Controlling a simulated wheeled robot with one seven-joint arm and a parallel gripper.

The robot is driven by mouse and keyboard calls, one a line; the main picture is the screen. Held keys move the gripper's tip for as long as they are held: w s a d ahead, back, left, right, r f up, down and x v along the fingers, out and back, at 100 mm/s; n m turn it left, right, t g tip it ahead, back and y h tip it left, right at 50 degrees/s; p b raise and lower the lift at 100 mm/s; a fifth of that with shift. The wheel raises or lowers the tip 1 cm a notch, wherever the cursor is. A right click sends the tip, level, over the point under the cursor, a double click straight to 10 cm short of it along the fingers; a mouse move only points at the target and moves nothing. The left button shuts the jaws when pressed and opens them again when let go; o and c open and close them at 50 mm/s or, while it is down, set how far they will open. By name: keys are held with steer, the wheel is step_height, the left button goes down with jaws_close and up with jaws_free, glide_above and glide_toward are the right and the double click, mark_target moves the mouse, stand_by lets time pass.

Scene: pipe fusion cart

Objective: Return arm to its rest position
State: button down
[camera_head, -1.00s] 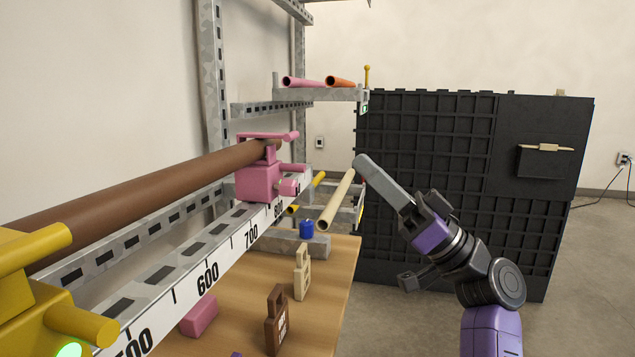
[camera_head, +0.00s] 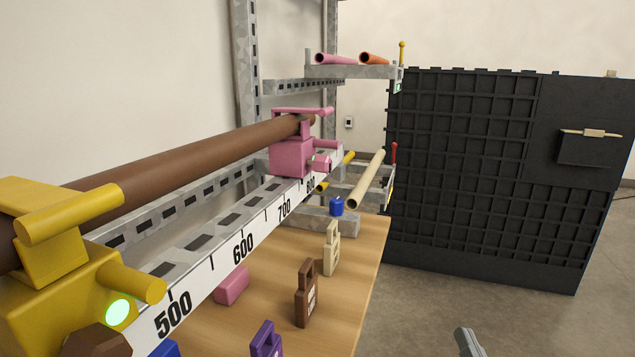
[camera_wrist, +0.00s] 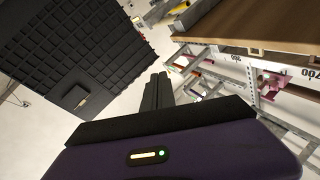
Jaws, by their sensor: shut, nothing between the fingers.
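My gripper (camera_head: 468,342) shows only as a grey tip at the bottom edge of the head view, over the floor to the right of the wooden table. In the wrist view my gripper (camera_wrist: 158,92) has its dark fingers together, with nothing between them. It is clear of the table and the cart. The rest of my arm is outside the head view.
The wooden table (camera_head: 345,290) holds a brown padlock (camera_head: 306,295), a cream padlock (camera_head: 331,250) and a pink block (camera_head: 231,286). A brown pipe (camera_head: 190,160) runs through yellow and pink clamps above. A black panel (camera_head: 460,160) stands behind. Floor at right is clear.

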steer(key=s+a+f+n+g, duration=0.1)
steer(key=s+f+g, duration=0.15)
steer(key=s, duration=0.95)
steer(key=s+a+f+n+g, duration=0.15)
steer(key=s+f, duration=0.25)
steer(key=s, duration=0.8)
steer(key=s+a+f+n+g, duration=0.15)
steer(key=s+f, duration=0.25)
steer(key=s, duration=0.9)
step_height(320, 180, up, 33)
steer(key=p, duration=3.3)
steer(key=shift+r+h, duration=0.15)
steer(key=shift+h, duration=0.25)
steer(key=shift+a, duration=0.1)
